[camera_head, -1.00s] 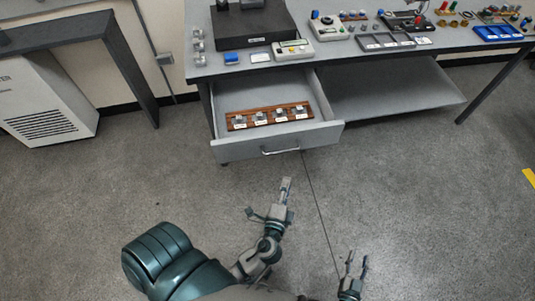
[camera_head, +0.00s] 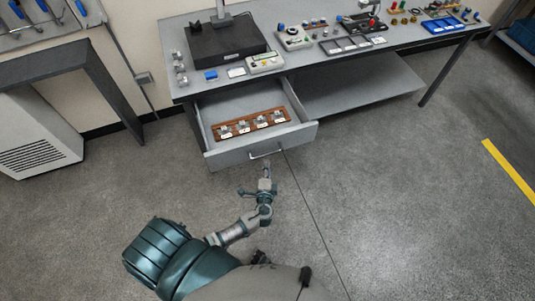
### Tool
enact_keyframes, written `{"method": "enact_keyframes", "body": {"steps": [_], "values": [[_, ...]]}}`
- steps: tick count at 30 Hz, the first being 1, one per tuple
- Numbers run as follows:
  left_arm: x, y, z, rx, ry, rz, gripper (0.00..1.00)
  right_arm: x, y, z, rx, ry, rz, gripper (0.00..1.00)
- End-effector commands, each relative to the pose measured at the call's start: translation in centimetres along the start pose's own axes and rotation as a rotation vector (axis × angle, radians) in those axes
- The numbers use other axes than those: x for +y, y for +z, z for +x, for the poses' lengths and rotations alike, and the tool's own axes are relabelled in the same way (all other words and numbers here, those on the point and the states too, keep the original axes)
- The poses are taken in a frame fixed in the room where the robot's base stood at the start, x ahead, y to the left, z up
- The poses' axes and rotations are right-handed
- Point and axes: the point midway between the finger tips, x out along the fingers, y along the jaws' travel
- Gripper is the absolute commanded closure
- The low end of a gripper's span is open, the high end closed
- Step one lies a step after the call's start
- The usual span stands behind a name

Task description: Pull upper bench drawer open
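The bench drawer (camera_head: 308,134) is a grey box under the left part of the bench top. It stands pulled well out, with its inside showing. Its front carries a pale bar handle (camera_head: 266,154). My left gripper (camera_head: 266,168) is just in front of and below the handle in the picture, pointing at it. Its fingers look edge-on, so I cannot tell whether they are apart or whether they touch the handle. My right gripper cannot be made out.
A brown wooden rack (camera_head: 236,129) with small labelled metal parts lies in the drawer. The bench top (camera_head: 295,66) holds a black block, instruments and blue trays. A lower shelf (camera_head: 350,95) is right of the drawer. The floor (camera_head: 400,200) in front is clear.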

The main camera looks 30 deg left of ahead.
Motion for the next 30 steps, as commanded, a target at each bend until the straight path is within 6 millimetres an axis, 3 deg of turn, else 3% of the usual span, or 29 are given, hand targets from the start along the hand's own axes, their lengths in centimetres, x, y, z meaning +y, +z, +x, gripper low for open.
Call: {"method": "enact_keyframes", "body": {"steps": [3, 9, 15, 23, 24, 28, 30], "values": [[-0.1, 0.0, 2.9, -0.001, -0.003, 0.001, 0.61, 0.0, -0.2, -0.1, 0.001, 0.0, 0.0, 0.6], [-0.1, 0.0, 6.4, 0.0, -0.002, 0.0, 0.61, 0.0, -0.6, -0.2, 0.002, 0.0, 0.0, 0.6], [0.0, 0.0, 8.0, 0.001, 0.0, 0.0, 0.61, 0.0, -1.0, -0.6, 0.004, 0.0, 0.0, 0.6], [-0.1, 0.0, 8.1, 0.001, 0.0, -0.001, 0.61, 0.1, -1.2, -0.6, 0.005, 0.001, 0.001, 0.6], [-0.1, 0.0, 8.1, 0.001, 0.0, -0.001, 0.63, 0.1, -1.2, -0.6, 0.006, 0.001, 0.002, 0.6], [-0.1, 0.0, 8.1, 0.001, 0.0, 0.0, 0.96, 0.1, -1.1, -0.6, 0.006, 0.001, 0.002, 0.6], [0.0, 0.0, 8.1, 0.001, 0.0, 0.0, 1.0, 0.1, -1.1, -0.6, 0.005, 0.001, 0.002, 0.6]]}}
